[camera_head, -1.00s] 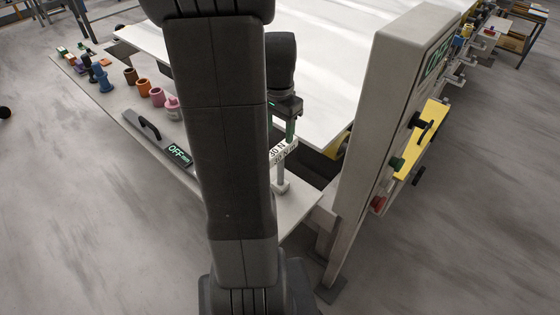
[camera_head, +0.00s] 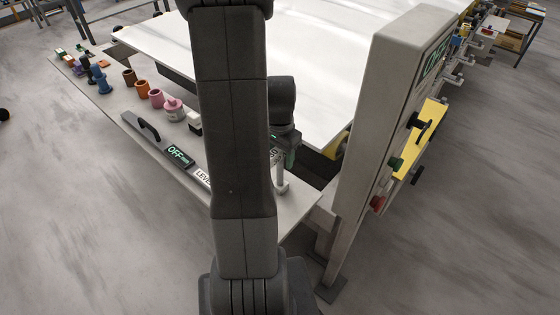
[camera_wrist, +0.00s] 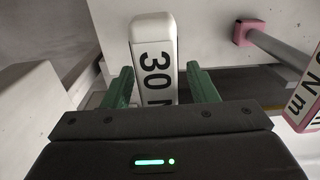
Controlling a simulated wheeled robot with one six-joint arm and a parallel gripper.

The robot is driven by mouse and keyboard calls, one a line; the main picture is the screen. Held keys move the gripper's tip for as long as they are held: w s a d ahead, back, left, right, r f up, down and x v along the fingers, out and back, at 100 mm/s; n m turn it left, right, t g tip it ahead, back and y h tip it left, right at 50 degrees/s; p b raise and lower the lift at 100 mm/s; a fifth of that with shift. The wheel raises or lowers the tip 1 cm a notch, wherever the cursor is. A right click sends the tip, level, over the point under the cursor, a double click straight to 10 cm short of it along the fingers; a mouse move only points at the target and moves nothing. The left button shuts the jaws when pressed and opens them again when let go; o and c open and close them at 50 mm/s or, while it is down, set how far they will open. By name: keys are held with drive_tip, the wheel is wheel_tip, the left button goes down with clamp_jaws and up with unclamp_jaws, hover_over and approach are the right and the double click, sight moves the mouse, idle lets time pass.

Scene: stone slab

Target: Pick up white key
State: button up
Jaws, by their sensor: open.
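The white key has a white block-like head (camera_wrist: 153,35) marked "30 N" in black. In the wrist view it lies between my gripper's two green fingers (camera_wrist: 163,88), with a gap visible on each side. My gripper is open. In the head view my gripper (camera_head: 292,152) is low over the right end of the grey bench, partly behind my arm. A pale post with a wider foot (camera_head: 282,187), which looks like the lower part of the key, shows below it; the key's head is mostly hidden there.
A pink-ended rod (camera_wrist: 243,33) and a pink-edged label (camera_wrist: 305,95) lie right of the key in the wrist view. A tall grey control panel (camera_head: 375,130) stands close on the right. Coloured cups (camera_head: 156,97) and a black-handled tool (camera_head: 150,130) occupy the bench's left part.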

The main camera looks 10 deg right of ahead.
drive_tip(key=shift+c, duration=0.2)
clamp_jaws()
drive_tip(key=shift+r, duration=0.15)
